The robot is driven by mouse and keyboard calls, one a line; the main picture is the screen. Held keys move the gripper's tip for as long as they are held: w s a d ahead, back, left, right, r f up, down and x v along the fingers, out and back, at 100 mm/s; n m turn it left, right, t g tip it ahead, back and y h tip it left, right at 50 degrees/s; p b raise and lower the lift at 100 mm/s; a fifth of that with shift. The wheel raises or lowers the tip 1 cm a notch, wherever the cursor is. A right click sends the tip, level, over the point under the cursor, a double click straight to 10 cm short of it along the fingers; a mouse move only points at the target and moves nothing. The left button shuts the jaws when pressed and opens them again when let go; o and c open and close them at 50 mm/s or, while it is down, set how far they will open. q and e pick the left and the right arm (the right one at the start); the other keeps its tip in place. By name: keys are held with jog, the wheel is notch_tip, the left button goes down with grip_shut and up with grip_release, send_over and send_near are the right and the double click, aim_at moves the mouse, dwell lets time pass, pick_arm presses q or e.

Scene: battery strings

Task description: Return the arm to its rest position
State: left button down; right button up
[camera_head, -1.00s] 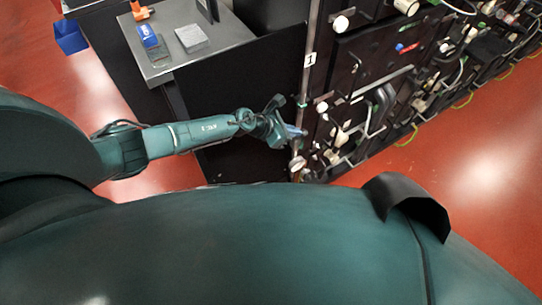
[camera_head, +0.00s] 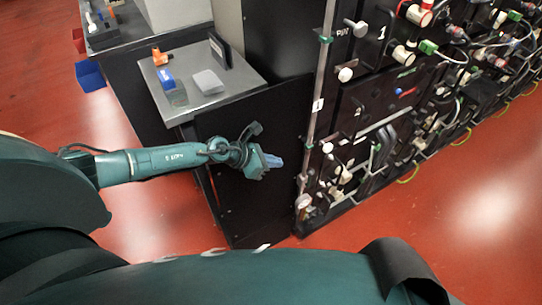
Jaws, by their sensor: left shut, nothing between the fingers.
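My left arm (camera_head: 150,163) reaches in from the left, below the small grey-topped table. Its gripper (camera_head: 272,162) is shut and empty, in front of the black side panel (camera_head: 262,195). The gripper appears apart from the black rack (camera_head: 345,140) to its right. My right gripper is not in view.
The rack carries several white knobs, cables and handles. A blue bin (camera_head: 89,76) hangs at the upper left. Red floor (camera_head: 340,228) lies open in front.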

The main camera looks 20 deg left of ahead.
pick_arm(q)
jog(key=s+d+r+n+t+h, duration=0.1)
jog(key=s+d+r+n+t, duration=0.1)
jog(key=s+d+n, duration=0.35)
jog(key=s+d+r+n+t+h, duration=0.1)
jog(key=s+d+r+n+t, duration=0.15)
jog(key=d+n, duration=0.65)
jog(key=s+a+f+n+y, duration=0.1)
jog(key=s+a+n+y, duration=0.1)
jog(key=n, duration=0.7)
jog(key=s+a+f+n+g+y, duration=0.1)
jog(key=s+a+f+n+y, duration=0.1)
jog(key=s+a+n, duration=0.2)
jog(key=s+a+f+n+y, duration=0.1)
jog(key=s+a+n+y, duration=0.1)
jog(key=s+n, duration=0.6)
jog(key=a+n, duration=0.1)
jog(key=n, duration=0.6)
jog(key=shift+s+f, duration=0.2)
jog(key=shift+s, duration=0.05)
